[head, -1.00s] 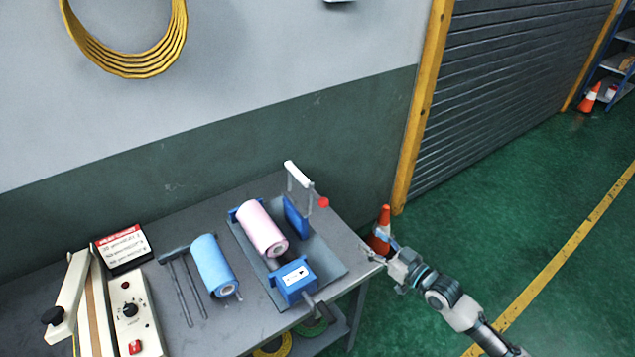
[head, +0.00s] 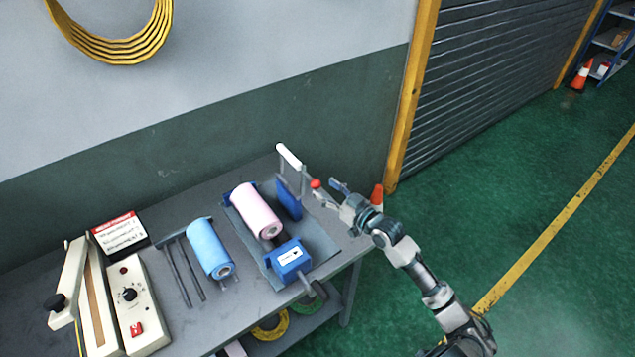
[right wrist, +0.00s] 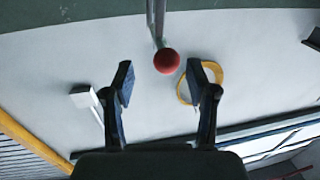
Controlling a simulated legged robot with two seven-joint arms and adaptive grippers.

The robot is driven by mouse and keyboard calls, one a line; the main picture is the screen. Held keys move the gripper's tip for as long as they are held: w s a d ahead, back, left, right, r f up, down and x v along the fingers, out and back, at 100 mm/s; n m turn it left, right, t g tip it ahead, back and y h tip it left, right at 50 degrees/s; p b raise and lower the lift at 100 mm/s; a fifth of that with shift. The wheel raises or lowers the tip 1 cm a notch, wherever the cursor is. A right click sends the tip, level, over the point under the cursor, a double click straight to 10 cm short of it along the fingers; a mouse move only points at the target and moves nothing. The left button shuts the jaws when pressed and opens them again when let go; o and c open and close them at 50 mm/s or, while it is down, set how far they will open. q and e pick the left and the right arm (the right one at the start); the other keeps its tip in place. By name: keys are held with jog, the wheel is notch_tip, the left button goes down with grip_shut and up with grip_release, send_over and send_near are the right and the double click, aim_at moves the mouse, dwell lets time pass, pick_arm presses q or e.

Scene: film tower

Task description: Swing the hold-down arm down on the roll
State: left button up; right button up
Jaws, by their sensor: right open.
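The hold-down arm (head: 290,157) stands raised at the back of the blue roll stand (head: 291,257), with a white roller on top and a red knob (head: 316,184) at its right. The pink roll (head: 256,211) lies in the stand below it. My right gripper (head: 327,190) is open beside the red knob. In the right wrist view the red knob (right wrist: 167,61) shows just ahead of the two spread fingers (right wrist: 160,88), between them and a little beyond the tips. I cannot see contact. My left gripper is not in view.
A blue roll (head: 210,248) on a grey rack lies left of the stand. Open floor lies to the right.

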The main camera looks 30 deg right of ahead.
aim_at(316, 184)
jog(key=x, duration=0.4)
jog(key=shift+s+a+r, duration=0.1)
jog(key=shift+a, duration=0.35)
jog(key=shift+w+a, duration=0.1)
jog(key=shift+w, duration=0.15)
jog(key=shift+d, duration=0.25)
jog(key=c, duration=0.6)
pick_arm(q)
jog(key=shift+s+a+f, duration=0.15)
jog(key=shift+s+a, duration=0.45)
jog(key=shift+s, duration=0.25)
pick_arm(e)
grip_shut()
